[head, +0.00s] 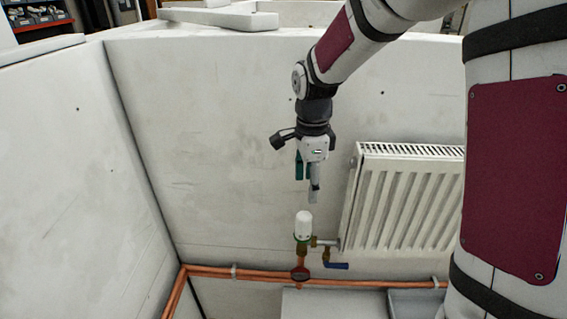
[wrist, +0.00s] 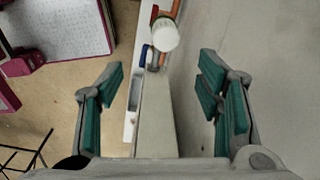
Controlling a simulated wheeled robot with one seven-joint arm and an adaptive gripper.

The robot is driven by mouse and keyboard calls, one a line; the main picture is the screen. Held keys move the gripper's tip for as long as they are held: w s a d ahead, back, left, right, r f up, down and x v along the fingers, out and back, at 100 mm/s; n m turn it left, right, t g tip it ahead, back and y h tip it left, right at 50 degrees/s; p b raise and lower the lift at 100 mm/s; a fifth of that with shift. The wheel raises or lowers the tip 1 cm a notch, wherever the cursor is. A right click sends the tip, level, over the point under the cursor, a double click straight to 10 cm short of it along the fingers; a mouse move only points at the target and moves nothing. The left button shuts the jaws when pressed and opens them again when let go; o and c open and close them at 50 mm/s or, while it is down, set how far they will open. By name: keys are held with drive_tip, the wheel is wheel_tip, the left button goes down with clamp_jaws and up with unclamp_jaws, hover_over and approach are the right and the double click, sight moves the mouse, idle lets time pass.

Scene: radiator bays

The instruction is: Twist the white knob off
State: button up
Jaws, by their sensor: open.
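The white knob (head: 303,225) sits upright on a brass valve (head: 303,248) at the lower left corner of the radiator, with a green ring at its base. In the wrist view the knob (wrist: 165,35) shows from above, beyond the fingertips and roughly between them. My gripper (head: 308,183) points down above the knob, with a clear gap between them. In the wrist view my gripper (wrist: 162,85) is open, its teal-padded fingers wide apart and nothing between them.
A white radiator (head: 405,205) hangs on the wall right of the knob. A blue lever (head: 335,265) sits below the valve. Copper pipes (head: 225,272) run low along the wall. A pale ledge (head: 330,303) lies beneath. The wall left of the knob is clear.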

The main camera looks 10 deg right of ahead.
sight(304, 227)
drive_tip(key=shift+w+f+m, duration=0.35)
drive_tip(key=shift+f, duration=0.25)
drive_tip(key=shift+w+f+m, duration=0.3)
drive_tip(key=shift+f+m, duration=0.05)
drive_tip(key=shift+f, duration=0.25)
wheel_tip(304, 227, down, 13)
drive_tip(key=shift+f+p, duration=0.2)
drive_tip(key=shift+p, duration=0.15)
drive_tip(key=c, duration=1.3)
drive_tip(key=shift+s+f, duration=0.1)
drive_tip(key=shift+f, duration=0.05)
drive_tip(key=n, duration=1.2)
drive_tip(key=shift+p, duration=0.4)
